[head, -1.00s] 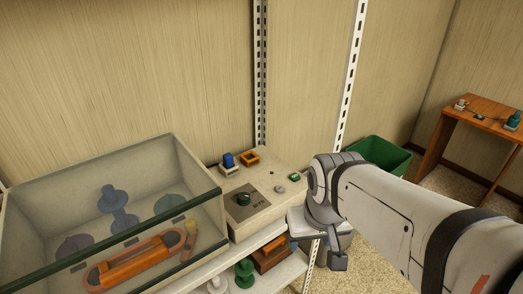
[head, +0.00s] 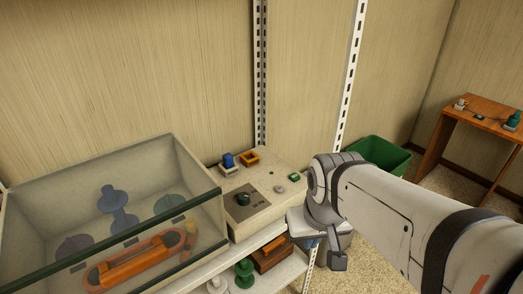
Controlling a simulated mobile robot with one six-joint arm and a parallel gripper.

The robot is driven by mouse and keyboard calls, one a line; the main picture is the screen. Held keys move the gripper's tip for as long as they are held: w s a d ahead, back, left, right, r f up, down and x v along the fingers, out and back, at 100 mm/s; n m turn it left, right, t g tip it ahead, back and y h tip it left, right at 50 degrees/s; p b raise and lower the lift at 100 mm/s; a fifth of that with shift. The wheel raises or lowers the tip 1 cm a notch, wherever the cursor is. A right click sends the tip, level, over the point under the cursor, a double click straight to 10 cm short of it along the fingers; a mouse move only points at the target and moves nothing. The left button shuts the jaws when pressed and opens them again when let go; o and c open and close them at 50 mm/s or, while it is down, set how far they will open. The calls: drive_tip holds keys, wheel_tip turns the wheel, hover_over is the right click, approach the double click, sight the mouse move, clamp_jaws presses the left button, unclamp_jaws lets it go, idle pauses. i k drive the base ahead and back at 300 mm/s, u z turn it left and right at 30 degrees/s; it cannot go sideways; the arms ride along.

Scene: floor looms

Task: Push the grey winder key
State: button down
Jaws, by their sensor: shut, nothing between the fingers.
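The grey key (head: 280,189) is a small rounded grey piece on top of the pale console (head: 262,180), near its right side. A small green key (head: 294,177) sits just behind it and to the right. My gripper (head: 297,222) is shut and empty at the front right of the console, below and to the right of the grey key in the picture. It appears apart from the key. My wrist hides part of the gripper, and the fingertips are hard to make out.
A dark green knob (head: 243,199) stands on a console plate, with a blue piece (head: 228,160) and an orange frame (head: 250,157) behind. A clear-fronted case (head: 150,165) stands left. A green bin (head: 385,155) and wooden table (head: 480,110) are to the right.

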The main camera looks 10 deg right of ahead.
sight(279, 190)
drive_tip(key=u, duration=1.05)
drive_tip(key=i, duration=0.4)
drive_tip(key=z, duration=0.2)
